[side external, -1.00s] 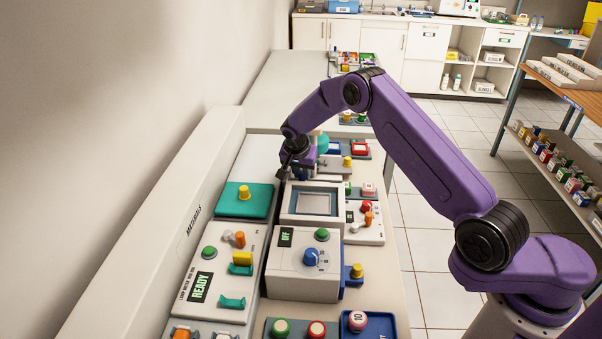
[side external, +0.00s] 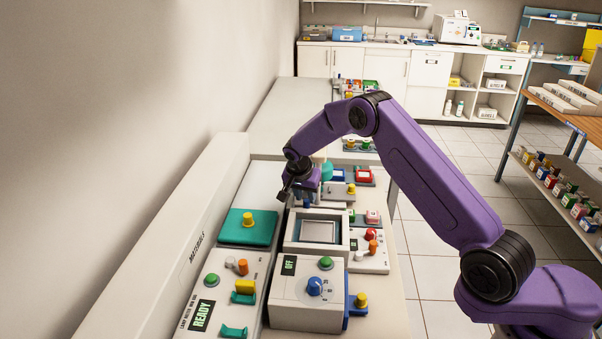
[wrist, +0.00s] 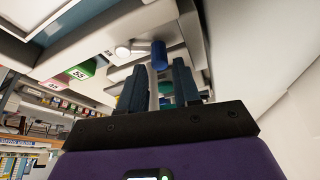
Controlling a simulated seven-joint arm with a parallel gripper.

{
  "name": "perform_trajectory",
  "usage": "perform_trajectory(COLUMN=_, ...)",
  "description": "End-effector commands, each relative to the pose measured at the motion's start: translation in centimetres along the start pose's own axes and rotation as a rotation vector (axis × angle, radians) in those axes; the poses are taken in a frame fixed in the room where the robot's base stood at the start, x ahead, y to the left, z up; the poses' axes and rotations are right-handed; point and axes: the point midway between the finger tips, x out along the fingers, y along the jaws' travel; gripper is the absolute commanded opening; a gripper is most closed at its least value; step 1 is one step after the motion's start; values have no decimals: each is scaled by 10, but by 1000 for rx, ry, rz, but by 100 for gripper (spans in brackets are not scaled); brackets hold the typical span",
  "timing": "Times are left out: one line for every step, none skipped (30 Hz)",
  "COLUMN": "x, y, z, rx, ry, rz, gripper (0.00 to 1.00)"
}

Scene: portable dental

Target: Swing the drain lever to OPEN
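In the wrist view a blue cylindrical grip on a pale arm with a round pivot appears to be the drain lever (wrist: 159,55). It lies just beyond my fingertips, near the gap between them; I cannot tell whether they touch it. My gripper (wrist: 158,76) shows two dark blue fingers standing apart, with no object clearly held. In the side view my gripper (side external: 305,200) points down behind the white unit with a recessed basin (side external: 290,245). The lever cannot be made out there, and no OPEN marking is readable.
A teal block with a yellow knob (side external: 247,229) stands left of my gripper. In front is a white box with a blue dial (side external: 296,305) and an OFF display. A READY panel (side external: 212,292) is at front left. Small button units crowd the right side.

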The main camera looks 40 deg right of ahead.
Motion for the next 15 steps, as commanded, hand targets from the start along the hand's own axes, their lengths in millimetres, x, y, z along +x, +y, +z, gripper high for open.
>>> perform_trajectory(x=-11, y=-1, z=0, rx=-1, ry=2, rz=-3, gripper=32)
perform_trajectory(x=-17, y=-1, z=0, rx=-1, ry=2, rz=-3, gripper=32)
perform_trajectory(x=-26, y=-1, z=0, rx=0, ry=3, rz=-4, gripper=32)
perform_trajectory(x=-32, y=-1, z=-1, rx=0, ry=3, rz=-4, gripper=32)
perform_trajectory(x=-39, y=-1, z=-1, rx=-1, ry=3, rz=-3, gripper=32)
perform_trajectory(x=-47, y=-1, z=0, rx=-1, ry=2, rz=-3, gripper=32)
perform_trajectory(x=-54, y=-1, z=-1, rx=-1, ry=3, rz=-4, gripper=32)
perform_trajectory(x=-60, y=-1, z=0, rx=-1, ry=2, rz=-3, gripper=32)
perform_trajectory(x=-68, y=-1, z=0, rx=-1, ry=2, rz=-3, gripper=32)
perform_trajectory(x=-75, y=0, z=0, rx=-1, ry=2, rz=-4, gripper=32)
perform_trajectory(x=-81, y=0, z=-1, rx=0, ry=2, rz=-3, gripper=32)
perform_trajectory(x=-90, y=-1, z=-1, rx=0, ry=3, rz=-4, gripper=32)
perform_trajectory(x=-96, y=0, z=-1, rx=-1, ry=2, rz=-3, gripper=32)
perform_trajectory(x=-102, y=0, z=0, rx=0, ry=2, rz=-3, gripper=32)
perform_trajectory(x=-110, y=0, z=-1, rx=1, ry=2, rz=-2, gripper=32)
